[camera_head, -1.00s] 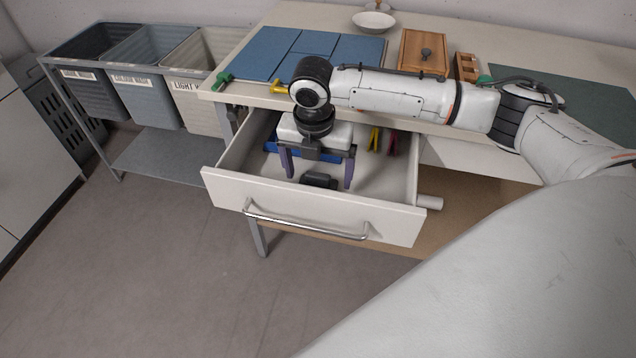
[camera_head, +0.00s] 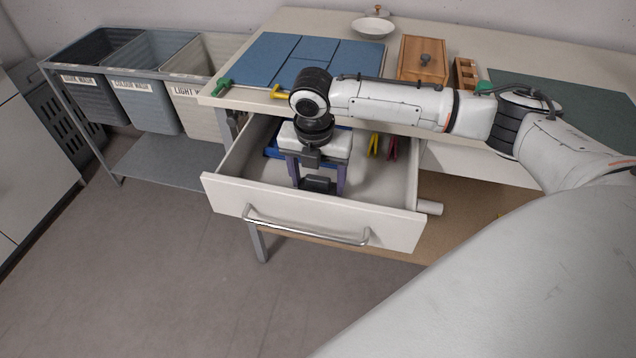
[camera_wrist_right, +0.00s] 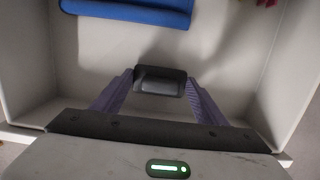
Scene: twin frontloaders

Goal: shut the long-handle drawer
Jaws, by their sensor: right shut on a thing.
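The long-handle drawer (camera_head: 212,192) is pulled out from under the worktop, with its long silver bar handle (camera_head: 305,228) across the front. It also shows in the right wrist view (camera_wrist_right: 25,70). My right gripper (camera_head: 317,188) reaches down inside the drawer behind its front panel. Its purple fingers are shut on a small black object (camera_wrist_right: 160,81), which also shows in the head view (camera_head: 319,184). The handle is on the outer side of the front, apart from the gripper. My left gripper is not in view.
Inside the drawer lie a blue object (camera_wrist_right: 135,10) and yellow (camera_head: 374,144) and red (camera_head: 391,149) items. The worktop (camera_head: 440,40) above holds blue panels, a wooden box (camera_head: 423,60) and a white bowl (camera_head: 373,27). Laundry bins (camera_head: 142,98) stand left. The floor in front is clear.

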